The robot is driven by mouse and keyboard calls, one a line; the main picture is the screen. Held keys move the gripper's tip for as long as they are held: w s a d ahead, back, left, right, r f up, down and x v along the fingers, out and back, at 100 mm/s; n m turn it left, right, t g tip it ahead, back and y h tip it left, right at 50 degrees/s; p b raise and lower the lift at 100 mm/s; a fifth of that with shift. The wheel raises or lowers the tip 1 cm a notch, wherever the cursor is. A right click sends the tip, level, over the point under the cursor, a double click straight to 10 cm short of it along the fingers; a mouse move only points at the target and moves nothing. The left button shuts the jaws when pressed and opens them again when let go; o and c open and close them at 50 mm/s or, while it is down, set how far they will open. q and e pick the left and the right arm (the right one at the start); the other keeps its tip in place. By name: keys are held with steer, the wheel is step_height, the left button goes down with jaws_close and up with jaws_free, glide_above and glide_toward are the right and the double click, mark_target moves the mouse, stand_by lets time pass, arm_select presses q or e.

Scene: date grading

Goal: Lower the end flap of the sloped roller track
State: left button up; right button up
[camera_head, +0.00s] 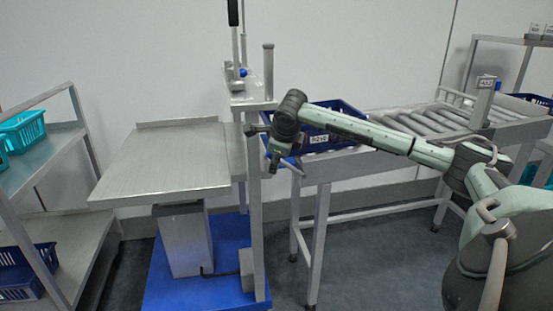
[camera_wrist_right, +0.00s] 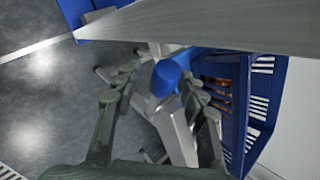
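The sloped roller track (camera_head: 440,118) stands at the right on grey legs in the head view. A blue crate (camera_head: 345,106) with a white label sits at its left end. My right gripper (camera_head: 262,147) is in front of that end, beside a grey upright post. In the right wrist view its fingers (camera_wrist_right: 160,78) are apart, on either side of a blue knob (camera_wrist_right: 166,77) above a grey metal bar (camera_wrist_right: 176,130). I cannot tell whether they touch the knob. The end flap cannot be made out clearly; the arm and crate cover much of that end. My left gripper is not in view.
A metal platform (camera_head: 165,160) on a blue base (camera_head: 170,290) stands left of my right gripper. A shelf rack (camera_head: 60,155) with teal and blue crates is at the far left. The crate in the wrist view (camera_wrist_right: 240,110) holds brown fruit. Floor shows beneath the track.

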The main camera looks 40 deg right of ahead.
steer(key=v, duration=1.2)
stand_by(0.7)
